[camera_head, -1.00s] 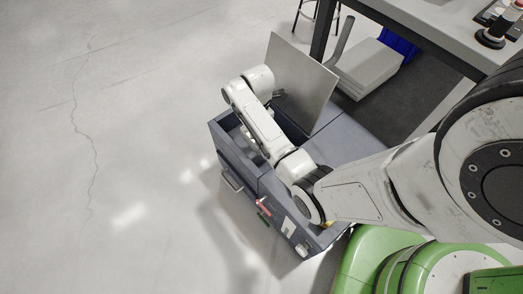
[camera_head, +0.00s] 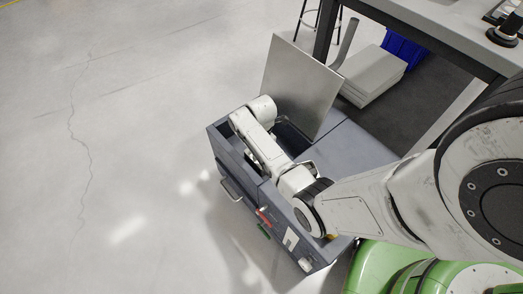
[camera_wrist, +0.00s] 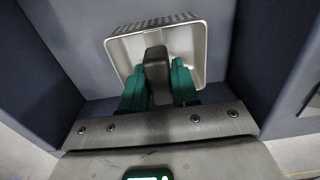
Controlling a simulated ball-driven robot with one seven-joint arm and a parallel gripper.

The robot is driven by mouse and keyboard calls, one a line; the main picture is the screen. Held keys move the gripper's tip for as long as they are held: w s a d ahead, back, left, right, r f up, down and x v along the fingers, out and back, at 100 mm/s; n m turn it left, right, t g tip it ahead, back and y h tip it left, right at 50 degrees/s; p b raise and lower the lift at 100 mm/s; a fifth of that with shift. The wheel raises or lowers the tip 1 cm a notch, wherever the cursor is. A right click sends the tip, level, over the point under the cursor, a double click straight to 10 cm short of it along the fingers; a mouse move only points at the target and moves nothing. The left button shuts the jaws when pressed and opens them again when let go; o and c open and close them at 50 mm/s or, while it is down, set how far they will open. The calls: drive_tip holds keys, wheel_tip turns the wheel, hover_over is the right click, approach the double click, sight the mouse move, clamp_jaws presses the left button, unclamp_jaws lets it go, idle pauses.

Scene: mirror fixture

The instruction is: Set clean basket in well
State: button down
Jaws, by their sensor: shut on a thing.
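The basket (camera_wrist: 192,48) is a pale, shallow tray with a perforated side, seen in the wrist view. My gripper (camera_wrist: 157,78) has green fingers closed on its dark upright handle (camera_wrist: 156,58). The basket is between the dark blue walls of the well (camera_wrist: 258,60), tilted in the picture; whether it touches the bottom I cannot tell. In the head view the well (camera_head: 226,148) is the opening in a dark blue-grey machine, and my arm reaches into it. My gripper and the basket are hidden there behind my arm.
A raised metal lid (camera_head: 300,85) stands open behind the well. The machine (camera_head: 345,155) has a flat top at right and a handle (camera_head: 230,188) on its front. A workbench (camera_head: 445,25) stands at upper right, with a blue bin (camera_head: 405,48) beneath. The floor at left is clear.

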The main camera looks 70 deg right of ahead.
drive_tip(key=c, duration=0.8)
unclamp_jaws()
drive_tip(key=shift+c, duration=0.2)
wheel_tip(320, 180, up, 12)
drive_tip(key=p, duration=0.5)
drive_tip(key=s+a+r+m, duration=0.2)
drive_tip(key=s+a+m, duration=0.2)
drive_tip(key=a, duration=0.3)
drive_tip(key=s+a+r+m, duration=0.1)
drive_tip(key=s+a+m, duration=0.3)
drive_tip(key=a, duration=0.3)
drive_tip(key=s+a+r+m+t, duration=0.1)
drive_tip(key=s+a+r+m, duration=0.1)
drive_tip(key=s+a+m, duration=0.3)
drive_tip(key=shift+s+a+r, duration=0.3)
drive_tip(key=shift+a+r, duration=0.05)
drive_tip(key=shift+a, duration=1.15)
